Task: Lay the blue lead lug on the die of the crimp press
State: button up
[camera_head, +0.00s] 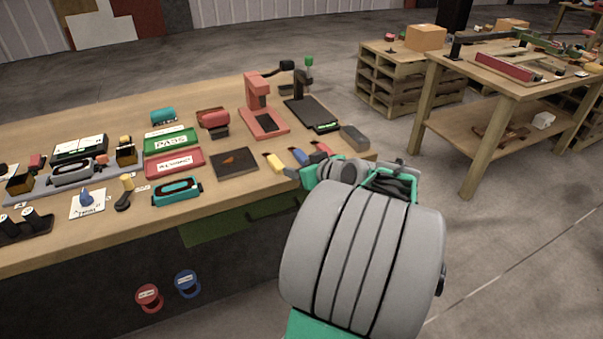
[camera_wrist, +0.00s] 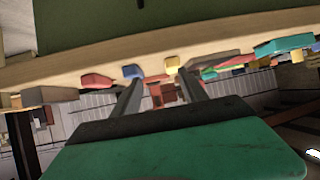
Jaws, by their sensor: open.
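The blue lug (camera_head: 298,156) lies near the table's front edge between a yellow lug (camera_head: 273,163) and a red lug (camera_head: 320,150). In the wrist view, which is upside down, the blue lug (camera_wrist: 133,71) shows by the tip of the left finger. The yellow lug (camera_wrist: 172,65) and red lug (camera_wrist: 97,81) flank it. My gripper (camera_wrist: 160,77) is open and empty, with the lugs beyond its fingertips. In the head view my arm partly hides it. A salmon-red press (camera_head: 258,95), seemingly the crimp press, stands behind the lugs; its die is not clear.
A dark tray (camera_head: 235,163) lies left of the lugs. A black stand (camera_head: 312,112) stands behind them and a grey block (camera_head: 355,138) to the right. Red (camera_head: 174,164) and green (camera_head: 171,140) trays lie further left. A second workbench (camera_head: 500,85) stands at the right.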

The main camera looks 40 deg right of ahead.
aim_at(304, 158)
jog(key=s+d+t+h, duration=0.1)
jog(key=s+d, duration=0.1)
jog(key=d, duration=0.3)
jog(key=shift+m, duration=0.4)
jog(key=x, duration=0.7)
jog(key=shift+w+a, duration=0.2)
jog(key=shift+w, duration=0.15)
jog(key=shift+r, duration=0.1)
jog(key=shift+c, duration=0.3)
grip_shut()
